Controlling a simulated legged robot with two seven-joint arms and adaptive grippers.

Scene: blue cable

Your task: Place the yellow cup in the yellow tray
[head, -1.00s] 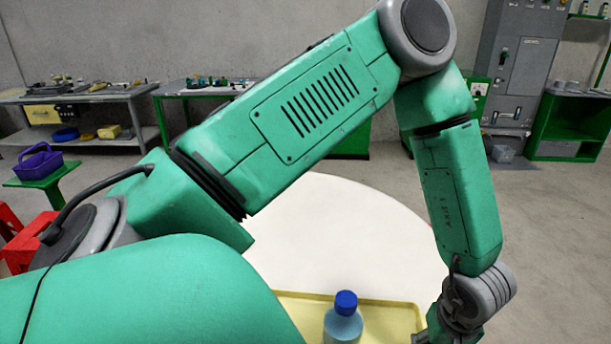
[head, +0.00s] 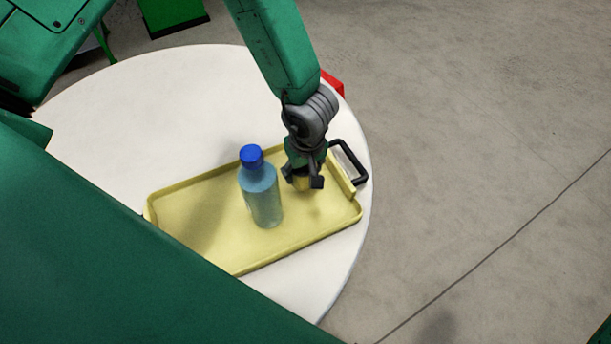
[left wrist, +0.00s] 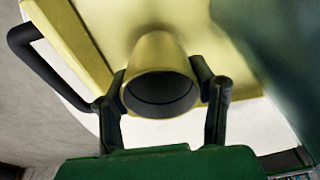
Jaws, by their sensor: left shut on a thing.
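The yellow tray (head: 185,215) lies on the round white table, with a black handle at its right end. My left gripper (head: 303,180) is over the right part of the tray. It is shut on the yellow cup (head: 301,186), which is mostly hidden by the fingers in the head view. In the left wrist view the cup (left wrist: 158,62) sits between the two fingers (left wrist: 163,92), its open mouth facing the camera, with the tray (left wrist: 80,45) beyond it. I cannot tell whether the cup touches the tray. My right gripper is not in view.
A blue bottle with a blue cap (head: 262,195) stands upright in the tray, just left of my left gripper. The white table (head: 130,110) has bare room behind and left of the tray. Its curved right edge is close to the tray's handle (head: 350,160).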

